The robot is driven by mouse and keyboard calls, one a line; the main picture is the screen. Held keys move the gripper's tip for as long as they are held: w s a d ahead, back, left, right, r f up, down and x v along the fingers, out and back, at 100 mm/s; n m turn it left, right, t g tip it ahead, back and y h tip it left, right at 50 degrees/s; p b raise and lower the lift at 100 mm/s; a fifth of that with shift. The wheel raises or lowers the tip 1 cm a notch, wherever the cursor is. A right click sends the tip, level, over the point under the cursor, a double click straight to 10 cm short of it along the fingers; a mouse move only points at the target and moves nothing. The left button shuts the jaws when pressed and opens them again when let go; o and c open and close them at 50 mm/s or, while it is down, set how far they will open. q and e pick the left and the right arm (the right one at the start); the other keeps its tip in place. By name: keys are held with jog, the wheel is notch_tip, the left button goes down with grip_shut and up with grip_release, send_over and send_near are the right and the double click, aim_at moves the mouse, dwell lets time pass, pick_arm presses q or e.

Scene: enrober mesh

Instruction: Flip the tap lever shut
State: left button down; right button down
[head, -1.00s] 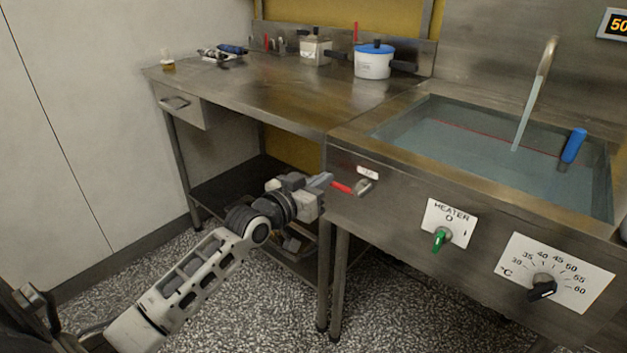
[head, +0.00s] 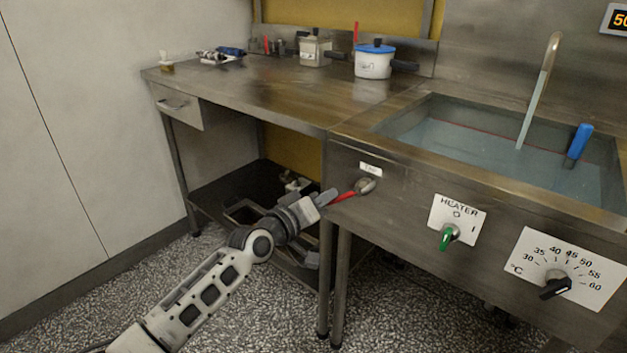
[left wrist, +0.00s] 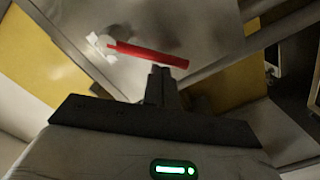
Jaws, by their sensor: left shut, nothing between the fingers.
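The tap lever (head: 343,197) is a red bar on a round metal pivot (head: 365,186) at the front panel's left end. It points left and slightly down. My left gripper (head: 329,196) is shut and empty, its tips at the lever's free end. In the left wrist view the red lever (left wrist: 150,54) crosses just beyond the closed fingertips (left wrist: 161,70); I cannot tell whether they touch. The curved spout (head: 552,45) stands over the basin, with a pale stream (head: 526,125) below it. My right gripper is not in view.
The water-filled basin (head: 450,136) has a blue-handled tool (head: 579,143) at its right. A green heater switch (head: 448,236) and a temperature knob (head: 556,285) sit right of the lever. A steel table (head: 270,90) with a lower shelf adjoins on the left.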

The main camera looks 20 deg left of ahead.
pick_arm(q)
jog(key=shift+s+d+f+n, duration=0.15)
jog(key=shift+d+f+n, duration=0.15)
jog(key=shift+f+n, duration=0.5)
jog(key=shift+d+n, duration=0.15)
jog(key=shift+n, duration=0.55)
jog(key=shift+s+d+f+n+b, duration=0.2)
jog(key=shift+d+f+n, duration=0.25)
jog(key=shift+n, duration=0.6)
jog(key=shift+s+d+f+n+b, duration=0.15)
jog(key=shift+d+n, duration=0.4)
jog(key=shift+n, duration=0.55)
jog(key=shift+s+d+f+n+b, duration=0.15)
jog(key=shift+d+f+n, duration=0.3)
jog(key=shift+n, duration=0.6)
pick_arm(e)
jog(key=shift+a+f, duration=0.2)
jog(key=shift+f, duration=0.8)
pick_arm(q)
jog(key=shift+d, duration=0.1)
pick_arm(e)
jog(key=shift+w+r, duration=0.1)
